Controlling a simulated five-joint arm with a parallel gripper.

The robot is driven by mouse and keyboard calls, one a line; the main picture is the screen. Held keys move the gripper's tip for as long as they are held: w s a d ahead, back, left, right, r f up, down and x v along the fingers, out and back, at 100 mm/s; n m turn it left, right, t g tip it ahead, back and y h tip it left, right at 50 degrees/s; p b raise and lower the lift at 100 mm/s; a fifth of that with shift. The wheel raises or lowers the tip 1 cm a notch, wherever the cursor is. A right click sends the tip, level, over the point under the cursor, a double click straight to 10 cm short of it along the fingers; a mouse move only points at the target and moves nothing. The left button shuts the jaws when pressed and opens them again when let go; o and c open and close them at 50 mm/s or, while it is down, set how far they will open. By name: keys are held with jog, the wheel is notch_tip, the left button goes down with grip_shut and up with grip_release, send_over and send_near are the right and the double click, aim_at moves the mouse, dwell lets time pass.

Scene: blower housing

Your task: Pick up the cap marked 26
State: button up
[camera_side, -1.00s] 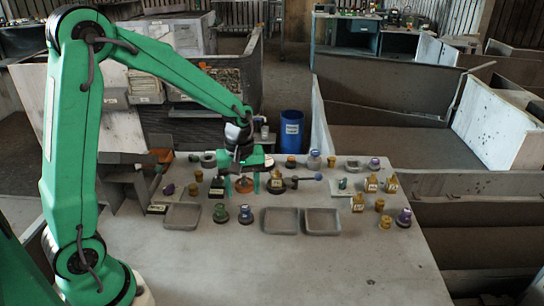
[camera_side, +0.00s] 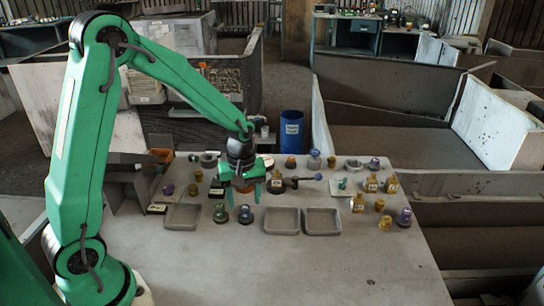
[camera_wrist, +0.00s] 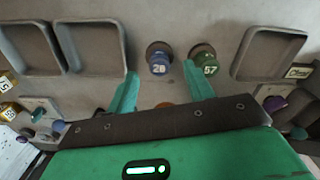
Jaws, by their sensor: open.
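A blue cap (camera_wrist: 160,62) on a brown round base shows in the wrist view with a white number that looks like 26, the last digit being unclear. It also stands upright on the table in the side view (camera_side: 245,215). A green cap marked 57 (camera_wrist: 203,66) stands right beside it in the wrist view; in the side view it is to the left (camera_side: 220,213). My gripper (camera_side: 242,201) is open and empty, pointing down above the table just behind the two caps. In the wrist view its fingers (camera_wrist: 161,72) spread with the blue cap ahead between their tips.
Two grey trays (camera_side: 281,234) (camera_side: 322,234) lie to the right of the caps and one tray (camera_side: 182,229) to the left. An orange part (camera_wrist: 163,104) lies below the gripper. Several knobs and caps crowd the back. The table's front is clear.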

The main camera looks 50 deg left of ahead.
aim_at(245, 207)
jog(key=shift+w+a+f, duration=0.1)
jog(key=shift+f, duration=2)
jog(key=c, duration=1)
